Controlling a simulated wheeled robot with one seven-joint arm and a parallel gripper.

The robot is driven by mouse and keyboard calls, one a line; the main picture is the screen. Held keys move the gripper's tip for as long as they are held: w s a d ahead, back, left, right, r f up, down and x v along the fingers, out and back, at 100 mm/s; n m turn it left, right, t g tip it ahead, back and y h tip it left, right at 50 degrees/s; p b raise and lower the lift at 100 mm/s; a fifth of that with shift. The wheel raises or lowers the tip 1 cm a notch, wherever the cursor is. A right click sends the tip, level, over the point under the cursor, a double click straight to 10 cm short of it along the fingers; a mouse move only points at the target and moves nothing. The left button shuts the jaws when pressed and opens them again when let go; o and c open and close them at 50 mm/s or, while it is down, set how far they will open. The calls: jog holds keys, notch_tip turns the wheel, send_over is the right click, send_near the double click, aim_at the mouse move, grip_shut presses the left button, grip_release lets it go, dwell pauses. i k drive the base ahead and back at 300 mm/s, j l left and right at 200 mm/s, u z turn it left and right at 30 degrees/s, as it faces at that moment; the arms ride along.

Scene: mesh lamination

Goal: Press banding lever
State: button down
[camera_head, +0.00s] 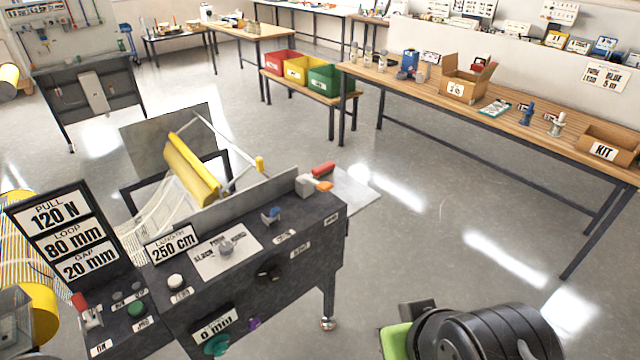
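The dark machine bench (270,290) stands at the lower left of the head view. No label I can read says which control is the banding lever. A red-handled lever (88,311) stands upright on the left panel. A small blue lever (270,214) sits on the bench top. A red handle (323,169) lies at the right end beside a grey block (306,185) and an orange piece (324,186). Dark rounded parts of my arm show at the bottom right, apart from the bench. My gripper's fingertips are not visible.
A sign (65,238) reads pull 120 N, loop 80 mm, gap 20 mm. A yellow bar (192,170) lies over the mesh (158,212) behind the bench. A wooden table (400,86) with boxes stands at the right. The floor (420,230) between is clear.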

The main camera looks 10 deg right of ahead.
aim_at(324, 187)
jog(key=i+u, duration=0.3)
jog(key=i, duration=0.15)
jog(key=i+l+u, duration=0.1)
jog(key=i+u, duration=0.25)
jog(key=i+l+u, duration=0.3)
jog(key=i, duration=0.25)
